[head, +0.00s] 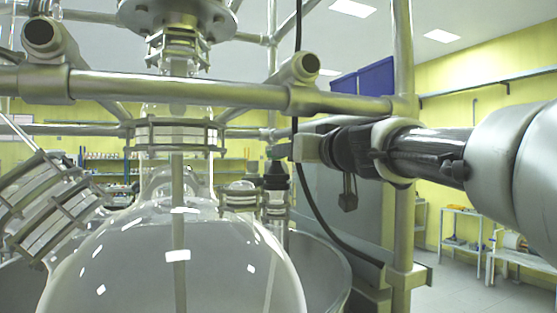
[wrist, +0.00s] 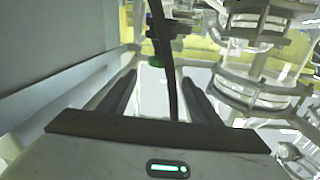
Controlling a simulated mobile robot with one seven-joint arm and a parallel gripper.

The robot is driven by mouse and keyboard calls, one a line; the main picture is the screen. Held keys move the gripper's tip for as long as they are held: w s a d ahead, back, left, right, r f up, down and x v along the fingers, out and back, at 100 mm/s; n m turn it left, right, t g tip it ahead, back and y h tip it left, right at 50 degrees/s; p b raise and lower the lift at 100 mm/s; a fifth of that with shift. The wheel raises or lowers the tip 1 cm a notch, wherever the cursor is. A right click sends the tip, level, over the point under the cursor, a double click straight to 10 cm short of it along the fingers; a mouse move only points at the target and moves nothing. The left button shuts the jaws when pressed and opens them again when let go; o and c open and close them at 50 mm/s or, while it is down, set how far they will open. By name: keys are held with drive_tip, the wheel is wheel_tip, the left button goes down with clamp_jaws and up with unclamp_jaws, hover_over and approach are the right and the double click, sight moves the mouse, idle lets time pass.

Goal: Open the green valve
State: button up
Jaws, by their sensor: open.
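A small green valve (wrist: 155,62) shows in the wrist view just past the fingertips, between their lines and nearer the left finger. In the head view a small green part, likely the same valve (head: 276,152), sits atop a dark fitting behind the large glass vessel. My gripper (wrist: 160,78) is open, its two dark fingers apart with nothing gripped. In the head view my gripper (head: 291,149) reaches in from the right, level with the green part and close to it. Whether they touch cannot be told.
A black cable (head: 298,90) hangs by the gripper; in the wrist view the cable (wrist: 168,70) crosses the gap between the fingers. A metal frame bar (head: 190,89) runs above. The glass vessel (head: 170,275) fills the front. A grey panel (wrist: 50,45) stands left of the fingers.

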drive_tip(key=p+x, duration=0.6)
drive_tip(key=x, duration=1.1)
drive_tip(key=shift+w+r+n, duration=0.3)
drive_tip(key=shift+r+n, duration=0.05)
drive_tip(key=shift+n, duration=0.05)
drive_tip(key=shift+d, duration=0.1)
drive_tip(key=c, duration=1.1)
drive_tip(key=shift+o, duration=0.2)
drive_tip(key=shift+f, duration=0.1)
drive_tip(key=shift+y+b, duration=0.3)
drive_tip(key=shift+b, duration=0.1)
